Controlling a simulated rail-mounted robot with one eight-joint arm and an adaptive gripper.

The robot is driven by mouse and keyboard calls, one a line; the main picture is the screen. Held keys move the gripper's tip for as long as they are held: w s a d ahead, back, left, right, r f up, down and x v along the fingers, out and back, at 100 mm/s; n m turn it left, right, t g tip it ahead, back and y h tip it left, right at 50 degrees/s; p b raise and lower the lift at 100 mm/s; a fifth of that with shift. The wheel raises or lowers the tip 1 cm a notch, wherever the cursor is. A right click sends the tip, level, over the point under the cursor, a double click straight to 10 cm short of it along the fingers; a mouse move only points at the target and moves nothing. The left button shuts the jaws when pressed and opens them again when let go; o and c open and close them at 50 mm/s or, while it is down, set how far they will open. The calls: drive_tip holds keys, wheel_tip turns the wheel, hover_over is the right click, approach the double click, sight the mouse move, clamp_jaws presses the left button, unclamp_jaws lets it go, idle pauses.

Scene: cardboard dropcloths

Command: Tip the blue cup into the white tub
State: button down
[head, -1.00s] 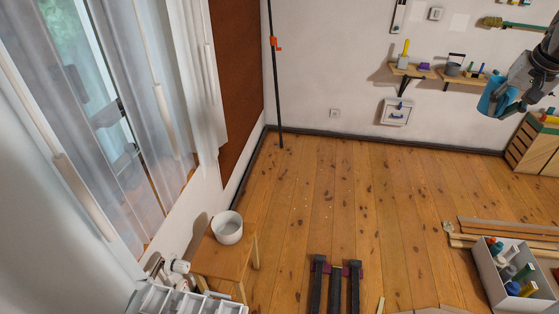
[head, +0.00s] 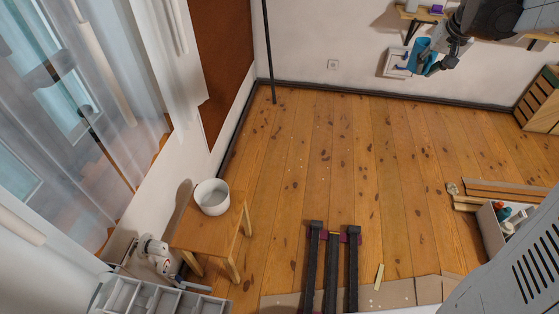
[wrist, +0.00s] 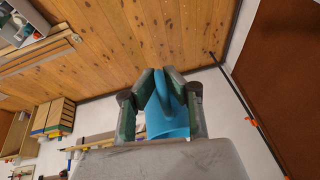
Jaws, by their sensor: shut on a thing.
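The blue cup (head: 422,53) is held in my gripper (head: 430,66) at the upper right of the head view, well above the floor. In the wrist view the fingers of my gripper (wrist: 158,90) close on the blue cup (wrist: 167,119) from both sides. What is inside the cup cannot be seen. The white tub (head: 212,197) stands upright on a small wooden table (head: 205,228) at the lower left. My gripper and the cup are far from the tub, up and to the right of it.
Floor between the cup and the table is mostly clear. A grey bin of bottles (head: 492,228) and wooden boards (head: 490,190) lie at right. A grey compartment tray (head: 150,299) is below the table. A dark pole (head: 268,50) stands by the wall.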

drive_tip(key=w+a+f+n+y+b, duration=0.1)
drive_tip(key=w+a+f+n+b, duration=0.2)
drive_tip(key=a+f, duration=0.75)
drive_tip(key=w+a+f+n+y+b, duration=0.1)
drive_tip(key=w+a+f+b, duration=0.25)
drive_tip(key=a+f, duration=0.65)
drive_tip(key=w+a+f+n+b, duration=0.2)
drive_tip(key=a+f+b, duration=0.35)
drive_tip(key=a, duration=0.95)
drive_tip(key=s+a+f+n+b, duration=0.1)
drive_tip(key=s+a+f+b, duration=0.2)
drive_tip(key=a+f, duration=0.5)
drive_tip(key=s+a+f+n+g+y+b, duration=0.1)
drive_tip(key=s+a+f+n+b, duration=0.1)
drive_tip(key=s+a+f, duration=0.3)
drive_tip(key=s+a+f+n+g+y+b, duration=0.1)
drive_tip(key=s+a+f+b, duration=0.3)
drive_tip(key=a+f, duration=0.9)
drive_tip(key=s+a+n, duration=0.1)
drive_tip(key=a, duration=0.6)
drive_tip(key=shift+a+f+b, duration=0.25)
drive_tip(key=shift+a+b, duration=0.05)
drive_tip(key=shift+s, duration=0.1)
